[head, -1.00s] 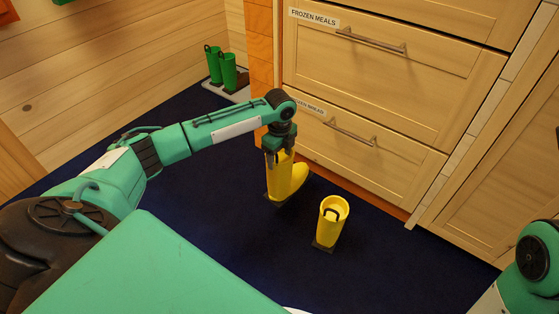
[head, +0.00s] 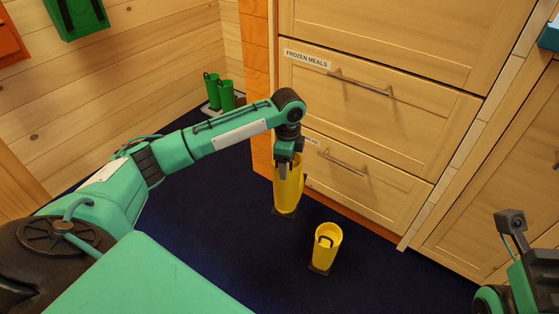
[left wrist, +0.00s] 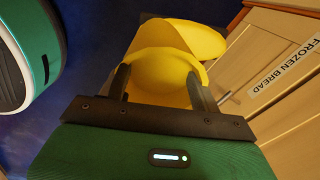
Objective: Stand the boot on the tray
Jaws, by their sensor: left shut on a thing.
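My left gripper (head: 287,168) is shut on the upper shaft of a yellow boot (head: 289,195), in front of the drawers. Its fingers grip the boot's rim in the left wrist view, where the yellow toe (left wrist: 190,38) points away. The boot looks roughly upright; I cannot tell whether its dark sole touches the floor. A second yellow boot (head: 325,250) stands on the dark blue floor, nearer me and to the right. The pale tray (head: 207,109) lies by the log wall at the back left, with a pair of green boots (head: 226,95) standing on it. My right gripper's fingers are not visible.
A drawer cabinet (head: 400,130) labelled "FROZEN MEALS" stands close behind the held boot. An orange wooden post (head: 255,95) stands between it and the tray. Green and orange things hang at the upper left. Dark blue floor (head: 215,220) is clear left of the boots.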

